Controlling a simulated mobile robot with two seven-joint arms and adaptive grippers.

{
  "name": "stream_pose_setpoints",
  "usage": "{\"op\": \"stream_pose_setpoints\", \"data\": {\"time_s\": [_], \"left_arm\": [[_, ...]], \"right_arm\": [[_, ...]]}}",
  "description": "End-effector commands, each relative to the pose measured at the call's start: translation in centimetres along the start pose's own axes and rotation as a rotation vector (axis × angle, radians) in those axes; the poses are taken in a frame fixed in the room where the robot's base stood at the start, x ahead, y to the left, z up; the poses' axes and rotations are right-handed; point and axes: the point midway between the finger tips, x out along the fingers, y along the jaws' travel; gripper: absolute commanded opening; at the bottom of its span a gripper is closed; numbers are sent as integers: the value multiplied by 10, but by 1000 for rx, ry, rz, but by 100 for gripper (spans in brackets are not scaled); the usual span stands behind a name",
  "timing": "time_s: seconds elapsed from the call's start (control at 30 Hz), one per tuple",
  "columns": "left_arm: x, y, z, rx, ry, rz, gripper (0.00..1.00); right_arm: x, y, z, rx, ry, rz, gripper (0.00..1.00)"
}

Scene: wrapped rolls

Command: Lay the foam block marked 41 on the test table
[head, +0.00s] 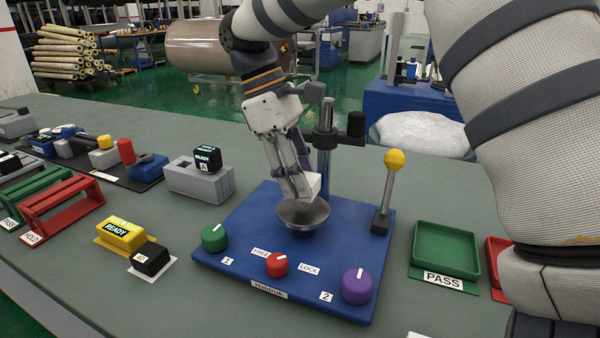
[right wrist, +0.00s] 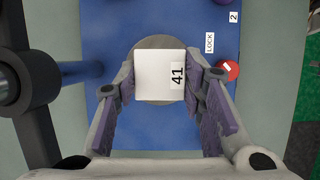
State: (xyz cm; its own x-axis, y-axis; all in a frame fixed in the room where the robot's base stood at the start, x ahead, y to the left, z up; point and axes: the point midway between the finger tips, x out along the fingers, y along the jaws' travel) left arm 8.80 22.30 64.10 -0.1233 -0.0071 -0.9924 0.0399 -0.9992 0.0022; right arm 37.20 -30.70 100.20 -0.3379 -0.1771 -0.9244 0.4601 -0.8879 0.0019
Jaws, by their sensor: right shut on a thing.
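The white foam block marked 41 (right wrist: 160,76) is between the fingers of my right gripper (right wrist: 168,85) in the right wrist view. In the head view my right gripper (head: 300,190) is shut on the block (head: 312,184). It holds the block over the round metal test table (head: 304,215) on the blue base. The disc also shows behind the block in the right wrist view (right wrist: 160,42). I cannot tell whether the block touches the disc. My left gripper is not in view.
The blue base (head: 235,255) carries a green knob (head: 214,238), a red knob (head: 277,265), a purple knob (head: 357,286) and a yellow-topped lever (head: 388,190). A dark post (head: 325,150) stands close behind the disc. A green PASS tray (head: 446,249) is at right.

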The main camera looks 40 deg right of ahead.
Motion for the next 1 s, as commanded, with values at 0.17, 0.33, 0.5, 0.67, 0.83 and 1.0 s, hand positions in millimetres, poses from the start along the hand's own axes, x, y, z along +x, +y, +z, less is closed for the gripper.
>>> {"op": "stream_pose_setpoints", "data": {"time_s": [0.17,0.33,0.5,0.67,0.83,1.0], "left_arm": [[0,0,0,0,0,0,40],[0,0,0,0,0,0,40],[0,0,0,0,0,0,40],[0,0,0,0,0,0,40],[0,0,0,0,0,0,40],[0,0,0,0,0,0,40]], "right_arm": [[3,0,-1,0,-1,-1,18],[10,0,-4,0,-2,-1,18],[17,0,-7,0,-1,-1,18],[24,0,-10,0,-2,-1,18],[26,0,-11,0,-1,-1,18],[26,0,-11,0,-1,-1,46]]}}
